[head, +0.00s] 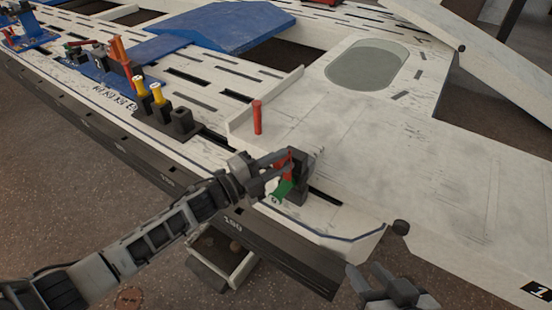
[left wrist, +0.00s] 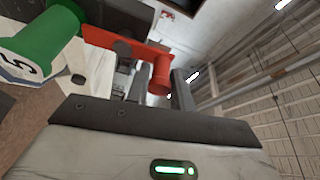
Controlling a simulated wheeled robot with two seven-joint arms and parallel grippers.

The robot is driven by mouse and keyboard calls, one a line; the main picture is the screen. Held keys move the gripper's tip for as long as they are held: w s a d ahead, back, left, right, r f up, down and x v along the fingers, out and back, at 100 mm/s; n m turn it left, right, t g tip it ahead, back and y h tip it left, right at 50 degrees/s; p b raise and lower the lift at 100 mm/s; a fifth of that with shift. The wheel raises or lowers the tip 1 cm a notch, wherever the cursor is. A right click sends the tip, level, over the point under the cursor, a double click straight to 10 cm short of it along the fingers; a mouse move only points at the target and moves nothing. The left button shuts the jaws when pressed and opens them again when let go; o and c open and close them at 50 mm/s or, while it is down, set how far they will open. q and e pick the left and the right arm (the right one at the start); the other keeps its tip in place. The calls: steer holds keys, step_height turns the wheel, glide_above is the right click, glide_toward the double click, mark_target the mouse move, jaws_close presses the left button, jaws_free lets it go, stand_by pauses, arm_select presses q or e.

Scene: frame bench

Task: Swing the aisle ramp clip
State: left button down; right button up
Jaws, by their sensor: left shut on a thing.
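The clip is a red lever (head: 291,159) on a dark upright block (head: 299,178) at the near edge of the white bench, with a green numbered tag (head: 281,190) beside it. My left gripper (head: 280,162) reaches in from the left and is shut on the red lever, partly covering it. In the left wrist view the red bar (left wrist: 128,45) ends in a round red knob (left wrist: 160,76) between the dark fingers, and the green cylinder (left wrist: 40,48) is at upper left. My right gripper (head: 368,276) is at the bottom edge, apart from the bench, with its fingers spread and nothing between them.
A separate red peg (head: 257,117) stands upright behind the clip. Yellow-topped clips (head: 157,94) and an orange lever (head: 119,52) stand further left along the edge. A blue ramp panel (head: 225,28) lies at the back. A bin (head: 221,256) sits below the edge. The white panel right of the clip is clear.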

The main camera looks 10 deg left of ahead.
stand_by(0.4)
arm_select(q)
steer(key=c, duration=1.2)
jaws_free()
steer(key=shift+c, duration=0.2)
